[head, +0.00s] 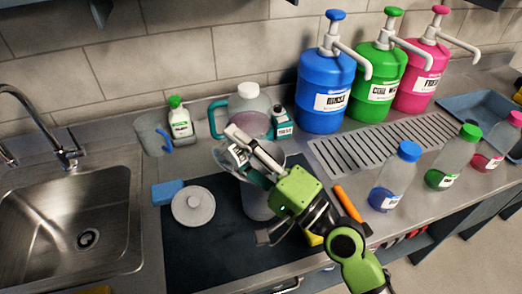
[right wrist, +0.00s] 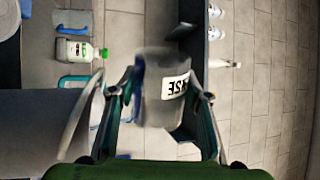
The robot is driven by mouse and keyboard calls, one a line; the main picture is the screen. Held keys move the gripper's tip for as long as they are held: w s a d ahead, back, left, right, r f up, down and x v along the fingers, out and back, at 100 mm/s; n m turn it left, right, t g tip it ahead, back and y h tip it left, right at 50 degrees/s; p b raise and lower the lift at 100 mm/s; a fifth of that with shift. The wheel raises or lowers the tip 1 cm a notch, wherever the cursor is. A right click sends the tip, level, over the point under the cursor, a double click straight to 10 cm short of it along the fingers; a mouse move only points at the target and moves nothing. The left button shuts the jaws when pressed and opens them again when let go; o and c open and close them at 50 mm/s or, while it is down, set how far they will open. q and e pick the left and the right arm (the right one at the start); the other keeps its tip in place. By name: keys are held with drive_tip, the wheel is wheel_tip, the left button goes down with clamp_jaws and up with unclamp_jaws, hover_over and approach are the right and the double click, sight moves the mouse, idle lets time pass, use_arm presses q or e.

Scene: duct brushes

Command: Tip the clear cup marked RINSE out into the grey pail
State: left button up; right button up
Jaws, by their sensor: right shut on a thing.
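My right gripper (head: 243,157) is shut on a clear cup with a white label (head: 238,152). In the right wrist view the cup (right wrist: 153,95) sits between the fingers (right wrist: 160,97), and its label reads part of RINSE, turned over. The cup looks tilted, but the fingers hide much of it, and I cannot tell what is inside. The grey pail (head: 256,203) stands on the dark mat, below and partly behind the gripper, which hides part of its rim. The cup is above the pail's mouth. My left gripper is not in view.
A white lid (head: 193,206) and a blue sponge (head: 167,192) lie left of the pail, near the sink (head: 75,225). A jug (head: 247,112), another cup (head: 152,136) and pump bottles (head: 326,85) stand behind. A blue-capped bottle (head: 394,180) stands right.

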drive_tip(key=shift+w+d+r+m+t+h+p, duration=0.15)
drive_tip(key=shift+r+m+t+h+p, duration=0.2)
drive_tip(key=shift+m+p, duration=0.45)
